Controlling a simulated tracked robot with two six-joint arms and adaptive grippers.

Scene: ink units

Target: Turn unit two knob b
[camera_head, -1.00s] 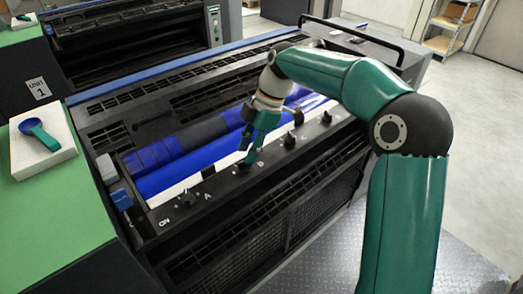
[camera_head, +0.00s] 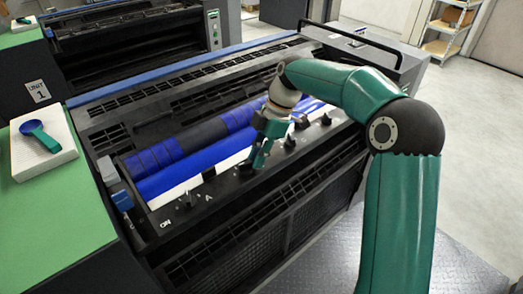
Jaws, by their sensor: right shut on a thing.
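The near ink unit (camera_head: 215,235) fills the middle, with blue rollers behind a dark front rail. A row of black knobs runs along the rail. Knob A (camera_head: 186,198) stands near the printed letter A on the left. My right gripper (camera_head: 259,160) reaches down to the rail from the upper right, with its fingers shut on knob B. Knob B and its letter are mostly hidden by the fingers, so its angle cannot be read. Another knob (camera_head: 290,143) stands just right of the gripper. My left gripper is not in view.
A green-topped cabinet (camera_head: 55,215) on the left holds a white pad (camera_head: 65,163) with a blue scoop (camera_head: 40,136). A black handrail (camera_head: 350,34) is at the back right. Open floor lies right.

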